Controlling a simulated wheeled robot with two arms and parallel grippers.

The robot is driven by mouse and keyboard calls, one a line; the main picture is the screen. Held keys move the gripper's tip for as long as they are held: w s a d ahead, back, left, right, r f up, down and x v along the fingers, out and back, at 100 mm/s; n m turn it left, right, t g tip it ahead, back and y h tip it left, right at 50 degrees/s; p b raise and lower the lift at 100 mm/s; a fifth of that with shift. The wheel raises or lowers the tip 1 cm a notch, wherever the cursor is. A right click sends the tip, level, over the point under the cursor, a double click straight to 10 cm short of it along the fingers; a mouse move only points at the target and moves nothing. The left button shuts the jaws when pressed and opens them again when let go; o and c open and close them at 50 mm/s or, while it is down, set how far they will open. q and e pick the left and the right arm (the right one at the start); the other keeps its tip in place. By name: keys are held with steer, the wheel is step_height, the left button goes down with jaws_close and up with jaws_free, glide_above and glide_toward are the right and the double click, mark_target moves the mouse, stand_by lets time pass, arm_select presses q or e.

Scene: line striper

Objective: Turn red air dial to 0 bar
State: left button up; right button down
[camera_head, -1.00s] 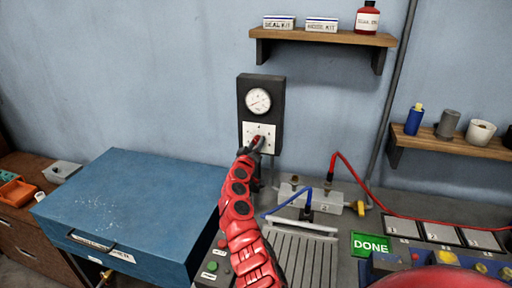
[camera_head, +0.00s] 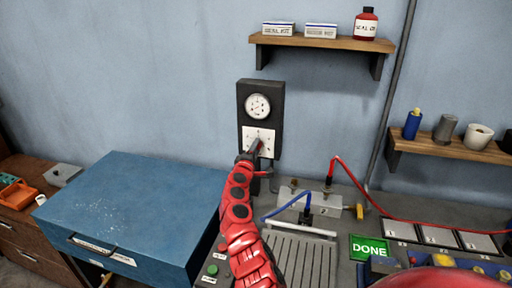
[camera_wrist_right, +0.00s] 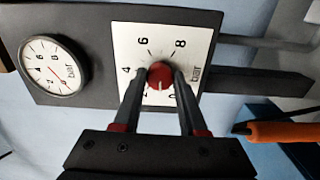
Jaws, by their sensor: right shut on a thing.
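The red air dial (camera_wrist_right: 160,75) is a round red knob on a white scale plate marked in bar. My right gripper (camera_wrist_right: 160,80) is shut on it, one finger on each side. In the head view, my right gripper (camera_head: 254,148) reaches the white plate (camera_head: 249,133) and hides most of the dial. In the right wrist view, a pale mark on the dial seems to point between 2 and 0. The round pressure gauge (camera_head: 257,106) is above the dial on the dark panel (camera_head: 275,91); its red needle shows in the right wrist view (camera_wrist_right: 56,68). My left gripper is not in view.
A blue case (camera_head: 140,205) stands at left. Below the panel are a ribbed plate (camera_head: 300,258), a metal block with blue and red hoses (camera_head: 310,204), and a green DONE button (camera_head: 370,248). A wooden shelf (camera_head: 325,42) is above, another (camera_head: 450,148) at right.

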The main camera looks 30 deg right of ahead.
steer(key=shift+n+p, duration=0.75)
steer(key=shift+n, duration=1.45)
steer(key=shift+c, duration=2.2)
jaws_free()
steer(key=shift+s+a, duration=0.1)
steer(key=b+v, duration=0.3)
steer(key=v, duration=1.4)
steer(key=shift+b, duration=0.3)
steer(key=shift+s, duration=0.1)
